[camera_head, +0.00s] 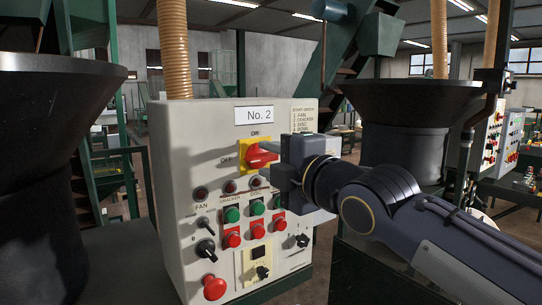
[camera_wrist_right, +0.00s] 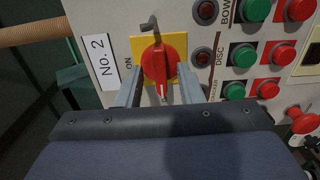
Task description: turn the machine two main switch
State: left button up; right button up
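The machine two main switch (camera_head: 262,155) is a red rotary knob on a yellow plate, on the panel labelled No. 2, with ON above it and OFF to its left. In the wrist view the red knob (camera_wrist_right: 158,65) lies between the two fingers, its white-marked end toward the bottom, which is the OFF side. My right gripper (camera_head: 272,162) comes in from the right, turned sideways. In the wrist view its fingers (camera_wrist_right: 160,88) are apart on either side of the knob, with small visible gaps. The far part of the knob's plate is partly hidden. My left gripper is out of view.
Below the switch the No. 2 panel (camera_head: 185,130) carries indicator lamps, green and red buttons, black selectors and a red mushroom button (camera_head: 214,288). A beige hose (camera_head: 173,50) rises behind it. Dark hoppers stand left (camera_head: 60,110) and right (camera_head: 400,100).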

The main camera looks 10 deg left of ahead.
jog(key=shift+c, duration=0.4)
grip_shut()
jog(key=shift+f+m, duration=0.1)
jog(key=shift+m, duration=0.2)
jog(key=m+b, duration=0.1)
jog(key=m, duration=0.1)
jog(key=shift+m, duration=0.4)
jog(key=m+b, duration=0.1)
jog(key=m, duration=0.2)
jog(key=shift+m, duration=0.3)
jog(key=m+b, duration=0.1)
jog(key=m, duration=0.9)
jog(key=shift+m+b, duration=0.4)
